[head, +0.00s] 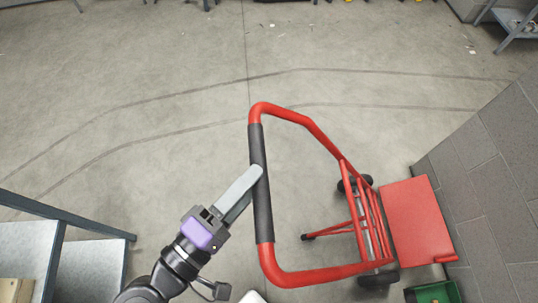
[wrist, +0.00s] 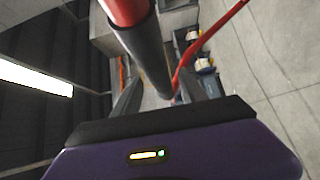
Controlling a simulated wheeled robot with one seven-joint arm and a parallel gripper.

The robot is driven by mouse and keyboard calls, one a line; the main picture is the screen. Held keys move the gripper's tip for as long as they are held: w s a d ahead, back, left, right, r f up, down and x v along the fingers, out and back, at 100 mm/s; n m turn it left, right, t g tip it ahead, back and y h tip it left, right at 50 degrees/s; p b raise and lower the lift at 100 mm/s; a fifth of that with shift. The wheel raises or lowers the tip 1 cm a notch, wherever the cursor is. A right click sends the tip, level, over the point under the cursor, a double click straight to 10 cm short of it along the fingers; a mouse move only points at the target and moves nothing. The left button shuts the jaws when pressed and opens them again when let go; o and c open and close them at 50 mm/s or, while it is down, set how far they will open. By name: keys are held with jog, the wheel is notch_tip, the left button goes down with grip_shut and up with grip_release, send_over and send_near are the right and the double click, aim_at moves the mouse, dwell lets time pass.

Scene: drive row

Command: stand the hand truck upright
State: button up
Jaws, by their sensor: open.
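The red hand truck (head: 318,136) is right of centre in the head view. Its handle loop with a black grip (head: 261,200) points toward me, and its red toe plate (head: 418,222) is at the far end by the wall. Its frame looks leaned back toward me; the exact tilt is hard to judge. My gripper (head: 255,174) is at the middle of the black grip. In the wrist view the grip (wrist: 147,48) runs between my two open fingers (wrist: 163,90). Contact with the fingers cannot be told.
A grey block wall (head: 490,165) stands close to the toe plate on the right. A green bin (head: 433,293) is by the near wheel (head: 378,279). A metal shelf frame (head: 60,225) is at lower left. The concrete floor (head: 150,90) beyond and left is clear.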

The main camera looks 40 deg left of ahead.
aim_at(266, 168)
jog(key=shift+w+a+p, duration=0.2)
jog(key=shift+w+p, duration=0.1)
jog(key=shift+w, duration=2.4)
jog(key=shift+f, duration=0.1)
grip_shut()
